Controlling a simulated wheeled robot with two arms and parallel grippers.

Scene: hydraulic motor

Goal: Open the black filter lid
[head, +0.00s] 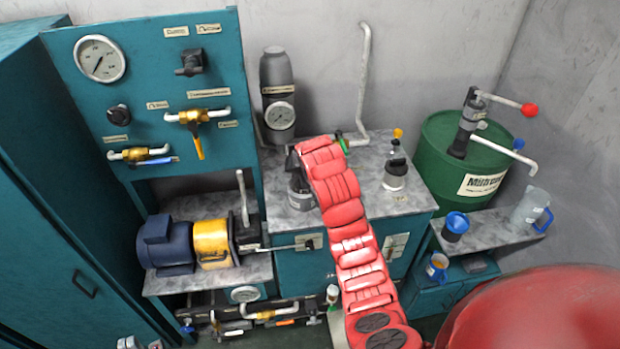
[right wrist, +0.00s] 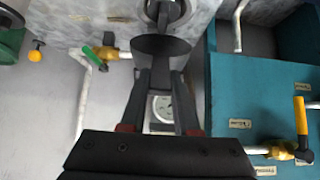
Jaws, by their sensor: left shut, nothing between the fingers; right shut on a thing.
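A red jointed arm crosses the head view from the bottom centre up to the middle worktop. Its dark right gripper (head: 292,161) is mostly hidden behind the arm there, above the grey filter body (head: 299,193). In the right wrist view, the fingers of my right gripper (right wrist: 160,72) are shut on the black lid (right wrist: 161,47), which flares away from them. The round metal filter body (right wrist: 165,12) shows just past the lid. I cannot tell whether lid and body still touch. I cannot make out my left gripper.
A teal panel (head: 150,75) with gauge and valves stands left. A grey cylinder with a gauge (head: 280,115) and a white pipe (head: 364,80) are behind the filter. A small bottle (head: 395,174) stands right of it, and a green barrel (head: 440,150) farther right.

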